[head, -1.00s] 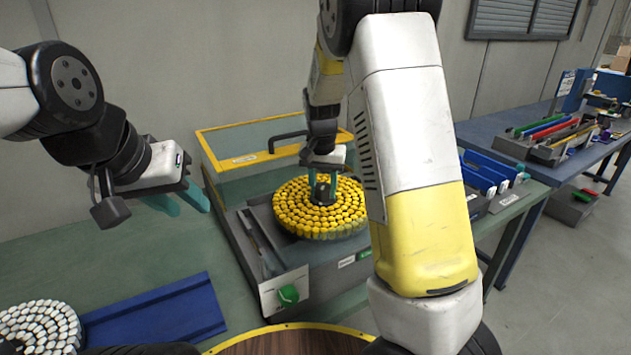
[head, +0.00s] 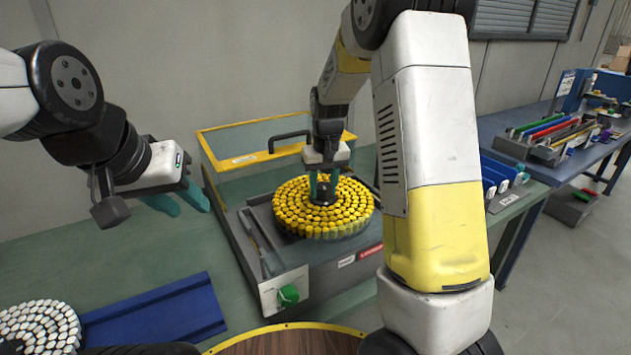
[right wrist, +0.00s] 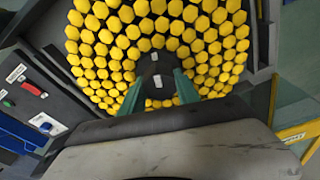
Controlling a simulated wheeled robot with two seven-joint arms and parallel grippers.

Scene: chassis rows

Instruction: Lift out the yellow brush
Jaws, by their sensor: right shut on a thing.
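The yellow brush (head: 300,212) is a round disc covered with yellow tufts and has a dark hub in the middle. It sits in the open grey machine (head: 290,278) on the bench. My right gripper (head: 324,190) comes down over its centre, with teal fingers shut on the dark hub. In the right wrist view the brush (right wrist: 105,45) fills the upper part, and the fingers of the right gripper (right wrist: 157,88) stand on both sides of the hub. My left gripper (head: 180,200) hangs in the air left of the machine, its teal fingers apart and empty.
A white brush (head: 40,325) lies at the lower left beside a blue tray (head: 155,315). The machine's lid (head: 270,150) with yellow frame stands raised behind the brush. A round wooden top (head: 290,342) is at the front. Blue parts (head: 500,172) stand at the right.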

